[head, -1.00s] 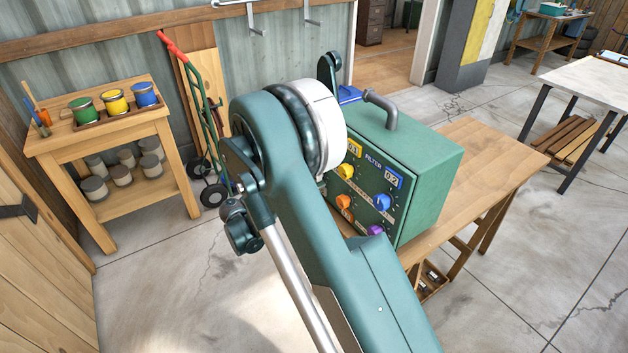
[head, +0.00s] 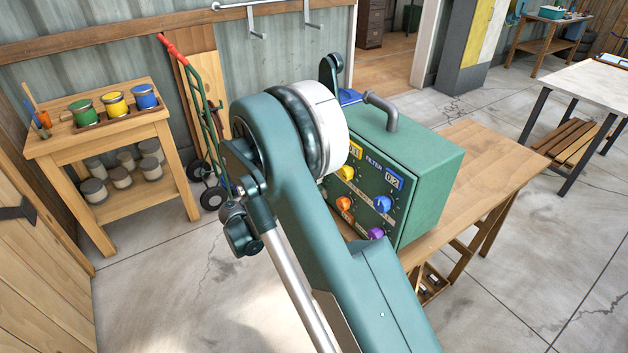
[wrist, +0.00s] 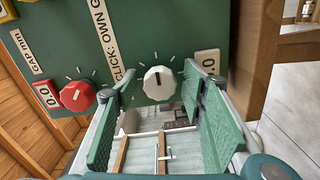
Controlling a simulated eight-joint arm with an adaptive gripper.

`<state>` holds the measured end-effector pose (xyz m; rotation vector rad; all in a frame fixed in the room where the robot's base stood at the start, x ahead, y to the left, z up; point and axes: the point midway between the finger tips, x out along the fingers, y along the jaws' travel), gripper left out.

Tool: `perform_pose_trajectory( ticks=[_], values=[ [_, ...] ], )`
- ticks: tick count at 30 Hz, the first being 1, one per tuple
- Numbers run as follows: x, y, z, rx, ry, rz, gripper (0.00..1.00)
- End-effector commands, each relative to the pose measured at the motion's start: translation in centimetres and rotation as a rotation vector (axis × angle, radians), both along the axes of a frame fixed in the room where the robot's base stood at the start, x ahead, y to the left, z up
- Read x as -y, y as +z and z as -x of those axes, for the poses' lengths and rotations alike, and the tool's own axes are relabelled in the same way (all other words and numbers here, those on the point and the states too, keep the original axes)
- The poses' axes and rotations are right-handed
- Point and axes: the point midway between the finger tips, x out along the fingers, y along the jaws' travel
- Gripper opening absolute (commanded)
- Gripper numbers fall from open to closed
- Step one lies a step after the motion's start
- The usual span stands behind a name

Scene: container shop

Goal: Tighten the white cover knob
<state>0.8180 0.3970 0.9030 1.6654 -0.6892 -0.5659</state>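The white knob (wrist: 158,83) sits on the dark green panel (wrist: 133,22) in the wrist view, with tick marks around it and its dark pointer line running up. My gripper (wrist: 158,92) is open, with one green-padded finger on each side of the knob. The fingertips reach near the panel at about the knob's height, with gaps visible on both sides. I see no contact. In the head view my arm hides the gripper and the white knob; the green box (head: 428,185) stands on a wooden table (head: 490,160).
A red knob (wrist: 77,95) sits left of the white one. A grey pipe (head: 383,108) tops the box.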

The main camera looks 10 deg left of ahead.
Motion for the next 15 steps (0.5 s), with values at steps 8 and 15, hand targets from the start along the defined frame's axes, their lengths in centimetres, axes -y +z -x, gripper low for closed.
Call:
perform_pose_trajectory(
  ticks=[8, 15],
  values=[
    [0.02, 0.01, -0.01, 0.0, 0.0, 0.0, 0.41],
    [-0.63, 0.02, 0.59, 0.0, 0.001, 0.0, 0.41]
  ],
)
